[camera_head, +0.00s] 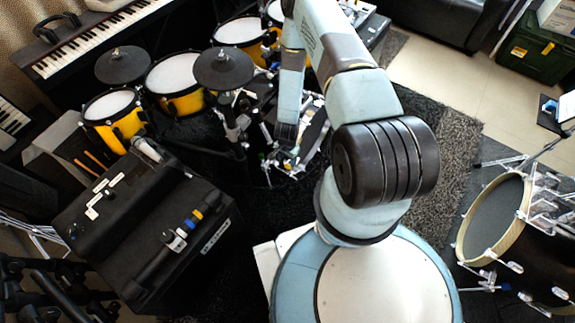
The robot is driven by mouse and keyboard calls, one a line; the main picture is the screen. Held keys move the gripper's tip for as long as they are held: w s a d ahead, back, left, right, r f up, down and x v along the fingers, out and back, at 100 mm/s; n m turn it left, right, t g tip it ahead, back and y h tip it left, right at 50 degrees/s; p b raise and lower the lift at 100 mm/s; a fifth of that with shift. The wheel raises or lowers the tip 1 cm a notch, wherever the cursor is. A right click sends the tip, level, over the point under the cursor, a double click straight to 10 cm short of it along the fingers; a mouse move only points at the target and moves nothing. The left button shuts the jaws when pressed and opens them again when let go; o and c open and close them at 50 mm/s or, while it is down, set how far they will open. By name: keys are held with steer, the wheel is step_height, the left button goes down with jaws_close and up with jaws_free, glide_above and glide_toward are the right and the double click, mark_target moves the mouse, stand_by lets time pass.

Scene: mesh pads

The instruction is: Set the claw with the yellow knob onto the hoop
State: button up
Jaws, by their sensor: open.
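The bass drum on its side at the right has a pale wooden hoop (527,212) around its dark head, with several metal claws along its rim. A row of small pieces, with white, blue and yellow parts (190,222), lies on the black case at the lower left. I cannot tell for certain whether the claw with the yellow knob is among them. My gripper (287,151) hangs at the end of my arm beside the drum kit, well away from the hoop. It is open, and its fingers are small and hard to make out against the metal hardware behind.
The black case (95,235) fills the lower left. A grey rug (450,150) lies between my base and the bass drum. Pale floor (455,85) is clear beyond.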

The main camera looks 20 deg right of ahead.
mark_target(289, 167)
steer(key=shift+f, duration=2.55)
steer(key=shift+c, duration=0.4)
steer(key=shift+s, duration=0.1)
steer(key=c, duration=0.8)
steer(key=shift+d+r+g+y, duration=0.3)
steer(key=shift+d+g+y, duration=0.1)
steer(key=shift+y, duration=0.2)
steer(key=shift+c, duration=0.2)
steer(key=shift+d+r+g+y, duration=0.2)
steer(key=shift+r+g+y, duration=0.2)
steer(key=shift+g+y, duration=0.25)
steer(key=o, duration=0.9)
steer(key=shift+w, duration=0.2)
steer(key=shift+w+a, duration=0.1)
